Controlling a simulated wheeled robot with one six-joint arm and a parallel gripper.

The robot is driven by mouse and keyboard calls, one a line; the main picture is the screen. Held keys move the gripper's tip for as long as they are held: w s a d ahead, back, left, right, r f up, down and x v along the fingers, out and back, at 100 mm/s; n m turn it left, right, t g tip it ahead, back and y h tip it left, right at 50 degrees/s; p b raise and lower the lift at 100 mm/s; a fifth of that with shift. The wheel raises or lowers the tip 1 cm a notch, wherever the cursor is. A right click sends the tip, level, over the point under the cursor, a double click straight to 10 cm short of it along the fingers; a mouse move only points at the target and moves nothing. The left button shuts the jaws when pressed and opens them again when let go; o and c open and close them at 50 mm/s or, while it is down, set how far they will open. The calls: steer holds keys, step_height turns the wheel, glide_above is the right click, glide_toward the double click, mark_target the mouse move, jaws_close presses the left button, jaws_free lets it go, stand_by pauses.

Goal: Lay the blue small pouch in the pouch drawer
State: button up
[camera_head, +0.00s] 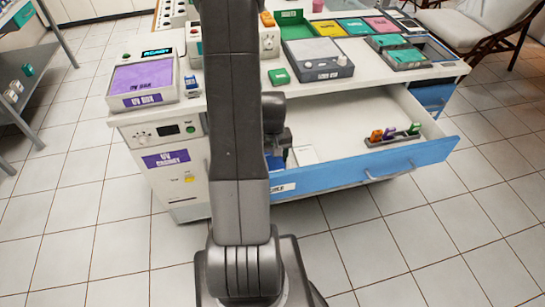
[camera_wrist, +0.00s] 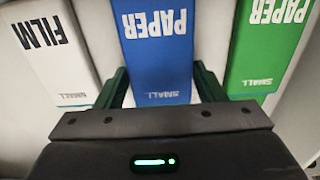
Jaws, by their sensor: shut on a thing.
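The blue small pouch (camera_wrist: 155,45), marked PAPER SMALL, lies between the two dark green fingers of my gripper (camera_wrist: 160,80) in the wrist view. The fingers are shut on its sides. In the head view my arm hides most of my gripper (camera_head: 275,142) and pouch; a bit of blue (camera_head: 273,162) shows at the left end of the open drawer (camera_head: 370,168). The drawer has a blue front and a white inside. I cannot tell whether the pouch touches the drawer floor.
A white FILM pouch (camera_wrist: 45,45) is left of the blue one, a green PAPER pouch (camera_wrist: 266,40) right. A rack of small coloured items (camera_head: 395,134) stands at the drawer's right. The drawer's middle is clear. A UV box (camera_head: 143,82) stands on the cabinet top.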

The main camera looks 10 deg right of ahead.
stand_by(0.4)
steer(key=o, duration=1.1)
step_height(320, 180, up, 14)
steer(key=shift+f+p, duration=0.15)
steer(key=shift+p, duration=0.15)
step_height(320, 180, down, 14)
steer(key=shift+r+b, duration=0.15)
steer(key=shift+b, duration=0.2)
steer(key=shift+r, duration=0.1)
stand_by(0.6)
